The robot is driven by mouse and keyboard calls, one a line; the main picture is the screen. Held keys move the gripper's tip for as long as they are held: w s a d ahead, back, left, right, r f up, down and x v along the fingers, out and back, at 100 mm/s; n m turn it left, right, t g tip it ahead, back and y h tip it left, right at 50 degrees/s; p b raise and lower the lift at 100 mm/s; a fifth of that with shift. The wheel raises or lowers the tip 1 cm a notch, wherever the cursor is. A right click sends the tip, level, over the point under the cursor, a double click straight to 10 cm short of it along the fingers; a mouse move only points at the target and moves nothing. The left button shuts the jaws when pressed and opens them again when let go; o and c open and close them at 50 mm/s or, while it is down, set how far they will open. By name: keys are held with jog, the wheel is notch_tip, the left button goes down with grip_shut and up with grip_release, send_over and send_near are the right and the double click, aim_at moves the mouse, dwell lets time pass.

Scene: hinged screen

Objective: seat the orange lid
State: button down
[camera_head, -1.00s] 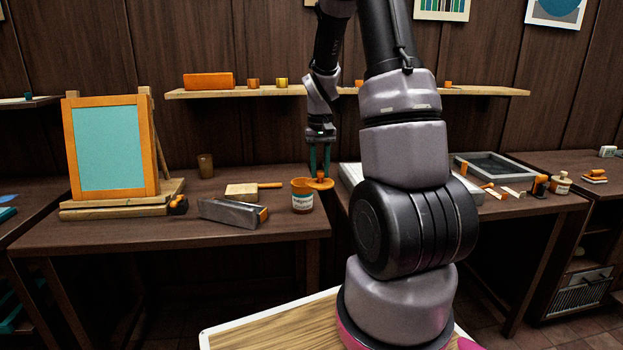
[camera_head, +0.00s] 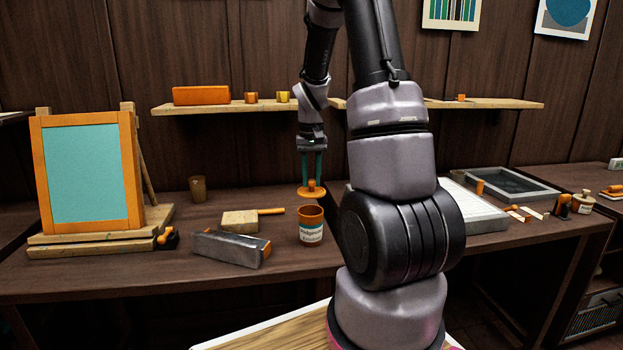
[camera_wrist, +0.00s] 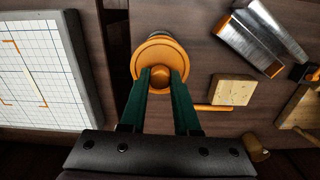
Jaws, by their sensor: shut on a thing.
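The orange lid (camera_head: 311,190) is a round disc with a knob on top. My gripper (camera_head: 312,180) is shut on its knob and holds it in the air, just behind and above the jar in the head view. The open orange-brown jar (camera_head: 311,225) with a white label stands upright on the bench, its mouth uncovered.
A wooden block with an orange handle (camera_head: 240,221) and a grey metal trough (camera_head: 231,248) lie left of the jar. The hinged teal screen in an orange frame (camera_head: 87,170) stands farther left. A pale gridded board (camera_head: 478,212) lies right, partly behind my arm.

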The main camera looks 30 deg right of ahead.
aim_at(311, 192)
jog(key=shift+w, duration=0.25)
jog(key=shift+f, duration=2.2)
jog(key=shift+f, duration=0.25)
jog(key=shift+f, duration=0.35)
jog(key=shift+f, duration=0.2)
jog(key=c, duration=0.6)
grip_release()
jog(key=shift+o, duration=0.2)
